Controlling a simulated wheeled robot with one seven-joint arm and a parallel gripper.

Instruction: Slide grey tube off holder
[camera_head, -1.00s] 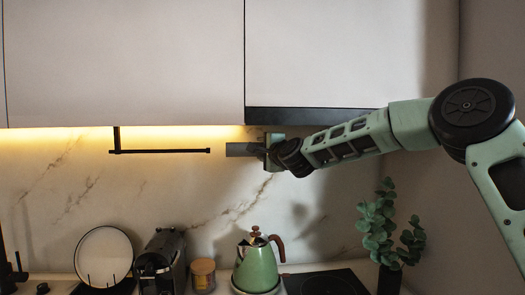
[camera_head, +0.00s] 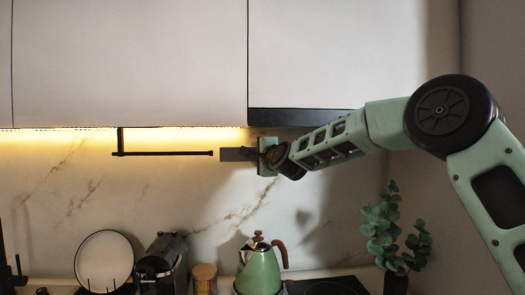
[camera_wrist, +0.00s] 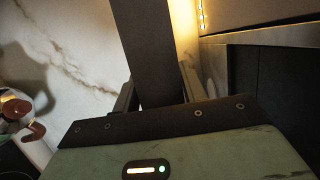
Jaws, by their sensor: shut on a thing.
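The grey tube (camera_head: 238,154) is in my gripper (camera_head: 262,153), lying about level and pointing left under the wall cabinets. My gripper is shut on its right end. In the wrist view the tube (camera_wrist: 155,45) runs up between the two fingers (camera_wrist: 160,98). The holder (camera_head: 165,153) is a thin black bar hanging from the cabinet underside. Its bare free end is just left of the tube's left end, with a small gap between them in the head view. I cannot tell their difference in depth.
Wall cabinets (camera_head: 130,70) and a dark hood edge (camera_head: 300,117) are close above my gripper. Below stand a green kettle (camera_head: 259,268), a jar (camera_head: 204,277), a coffee machine (camera_head: 162,265), a round plate (camera_head: 104,260) and a plant (camera_head: 392,235).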

